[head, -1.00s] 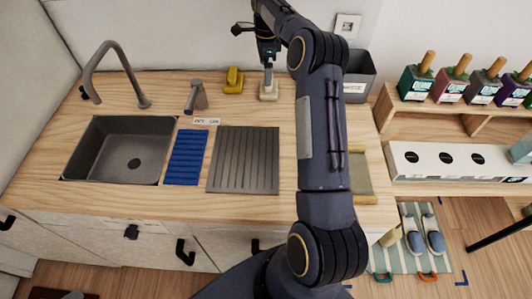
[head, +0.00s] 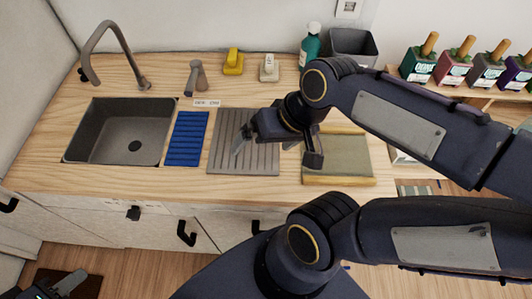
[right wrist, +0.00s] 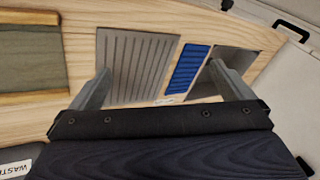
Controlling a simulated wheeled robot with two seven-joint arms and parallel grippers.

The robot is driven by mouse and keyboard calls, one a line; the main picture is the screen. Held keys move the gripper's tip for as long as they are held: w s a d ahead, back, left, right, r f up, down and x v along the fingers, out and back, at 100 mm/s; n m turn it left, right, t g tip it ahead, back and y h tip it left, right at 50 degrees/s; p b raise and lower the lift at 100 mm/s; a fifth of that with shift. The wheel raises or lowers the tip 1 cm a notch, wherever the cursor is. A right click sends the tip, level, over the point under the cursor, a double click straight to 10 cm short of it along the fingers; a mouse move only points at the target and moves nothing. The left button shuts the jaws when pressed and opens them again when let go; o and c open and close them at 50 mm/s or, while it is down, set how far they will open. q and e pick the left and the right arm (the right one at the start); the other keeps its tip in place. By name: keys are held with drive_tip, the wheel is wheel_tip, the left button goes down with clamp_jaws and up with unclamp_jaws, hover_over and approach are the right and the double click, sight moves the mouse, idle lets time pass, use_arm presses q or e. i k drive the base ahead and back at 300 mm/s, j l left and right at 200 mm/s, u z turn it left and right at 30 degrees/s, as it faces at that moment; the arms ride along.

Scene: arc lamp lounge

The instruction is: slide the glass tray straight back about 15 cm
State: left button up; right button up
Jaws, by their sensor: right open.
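The glass tray (head: 336,163) is a flat grey-green panel with wooden bars along its front and back edges. It lies on the right part of the wooden counter, partly hidden by my right arm in the head view. It also shows at the left of the right wrist view (right wrist: 28,57). My right gripper (head: 266,147) is open and empty over the ribbed grey drainboard, to the left of the tray and apart from it. Its spread fingers also show in the right wrist view (right wrist: 162,88). My left gripper (head: 68,284) is low at the bottom-left edge, partly cut off.
A ribbed drainboard (head: 222,158), blue mat (head: 187,140) and sink (head: 117,148) lie left of the tray. Behind the tray are a teal bottle (head: 310,46) and grey bin (head: 353,46). A yellow object (head: 233,62) and a beige one (head: 269,68) stand at the back.

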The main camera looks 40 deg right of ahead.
sight(347, 162)
drive_tip(key=z, duration=2.2)
drive_tip(key=l+z, duration=0.25)
drive_tip(key=z, duration=0.15)
drive_tip(key=l+z, duration=0.2)
drive_tip(key=z, duration=0.2)
